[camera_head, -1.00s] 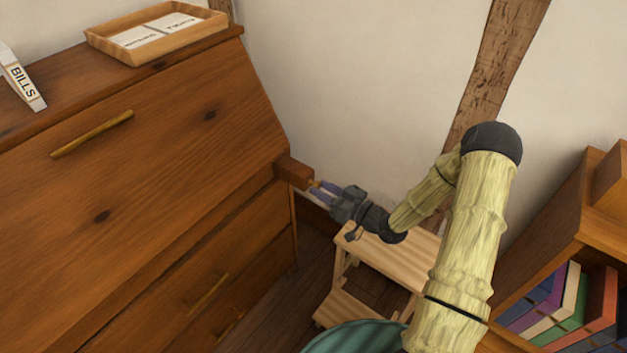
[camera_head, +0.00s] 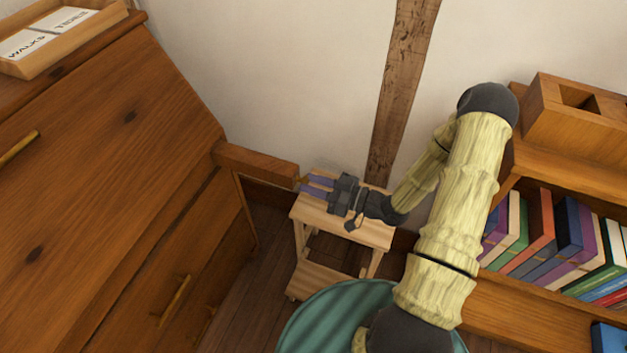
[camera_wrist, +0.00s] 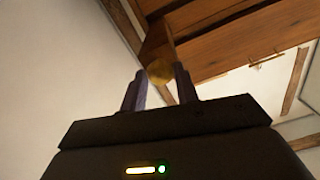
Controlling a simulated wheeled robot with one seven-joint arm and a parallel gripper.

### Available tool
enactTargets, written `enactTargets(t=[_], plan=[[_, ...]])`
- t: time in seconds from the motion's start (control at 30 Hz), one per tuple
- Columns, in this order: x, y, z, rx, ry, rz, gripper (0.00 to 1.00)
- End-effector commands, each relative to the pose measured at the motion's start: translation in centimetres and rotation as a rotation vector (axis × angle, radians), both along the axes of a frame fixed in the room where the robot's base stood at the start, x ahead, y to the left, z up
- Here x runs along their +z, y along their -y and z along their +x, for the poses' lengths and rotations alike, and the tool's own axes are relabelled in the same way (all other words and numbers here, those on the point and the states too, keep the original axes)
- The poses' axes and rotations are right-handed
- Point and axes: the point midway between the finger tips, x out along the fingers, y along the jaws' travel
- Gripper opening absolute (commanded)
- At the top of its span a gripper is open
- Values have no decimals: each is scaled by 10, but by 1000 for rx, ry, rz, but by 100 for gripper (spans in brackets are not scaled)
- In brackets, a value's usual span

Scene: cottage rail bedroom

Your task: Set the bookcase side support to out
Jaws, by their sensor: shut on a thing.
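The bookcase side support (camera_head: 256,162) is a brown wooden bar. It sticks well out of the front of the slant-front desk (camera_head: 110,130), just below the sloping lid's lower edge, on the side toward the bookcase. My gripper (camera_head: 303,184) is at the bar's outer end, shut on its small round brass knob. In the wrist view the knob (camera_wrist: 160,72) sits between the two purple fingers, with the bar's end behind it. The lid is closed against the desk. The bar's inner end is hidden inside the desk.
A bookcase (camera_head: 545,150) with several books stands at right. A small wooden step stool (camera_head: 345,222) is on the floor below my gripper. A wooden tray (camera_head: 60,45) with cards is on the desk top. The white wall with a timber post (camera_head: 402,85) is behind.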

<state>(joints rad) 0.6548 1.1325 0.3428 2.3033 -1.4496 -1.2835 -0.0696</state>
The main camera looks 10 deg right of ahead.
Motion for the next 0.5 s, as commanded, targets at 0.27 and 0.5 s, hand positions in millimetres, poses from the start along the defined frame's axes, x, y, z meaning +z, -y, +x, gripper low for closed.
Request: enactTargets(t=[0.27,0.5], plan=[[0,0,0,-1,1,-2,34],[0,1,0,-2,1,-1,52]])
